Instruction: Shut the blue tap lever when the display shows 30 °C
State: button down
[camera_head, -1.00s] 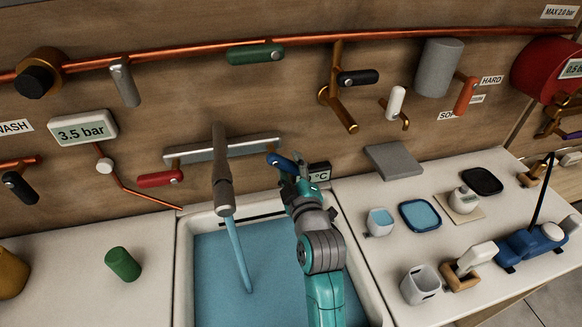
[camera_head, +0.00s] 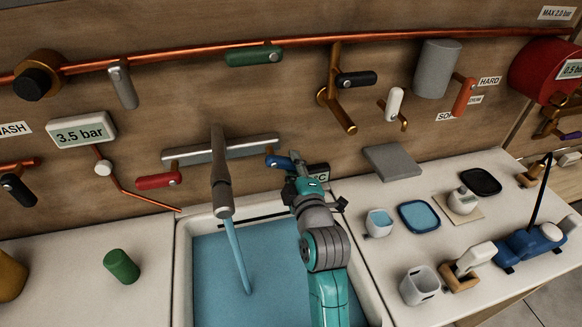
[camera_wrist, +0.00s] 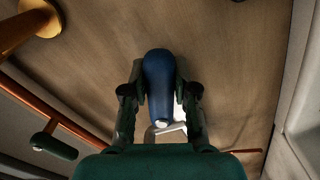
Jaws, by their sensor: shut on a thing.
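The blue tap lever (camera_head: 279,161) sits at the right end of the silver mixer bar (camera_head: 240,150) above the sink. My gripper (camera_head: 298,174) is at its right end. In the wrist view the blue lever (camera_wrist: 158,82) lies between the two fingers of my gripper (camera_wrist: 160,93), which are shut on it. The temperature display (camera_head: 320,171) is behind my gripper; only part of its °C unit shows and its digits are hidden. Water (camera_head: 238,258) runs from the grey spout (camera_head: 221,175) into the sink. The red lever (camera_head: 158,180) is at the bar's left end.
The sink (camera_head: 183,265) holds blue water below my arm. A pressure display (camera_head: 82,131) reads 3.5 bar. A green cylinder (camera_head: 121,265) stands on the left counter. Cups, trays and a blue device (camera_head: 530,240) stand on the right counter. A copper pipe (camera_head: 200,50) crosses the wall.

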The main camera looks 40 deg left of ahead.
jog(key=n, duration=0.1)
jog(key=r+n, duration=0.1)
jog(key=n, duration=0.2)
jog(key=shift+w+d+r+n, duration=0.15)
jog(key=shift+r+n, duration=0.15)
jog(key=shift+r, duration=0.2)
jog(key=c, duration=0.9)
grip_release()
jog(key=v, duration=1.2)
jog(key=shift+d, duration=0.1)
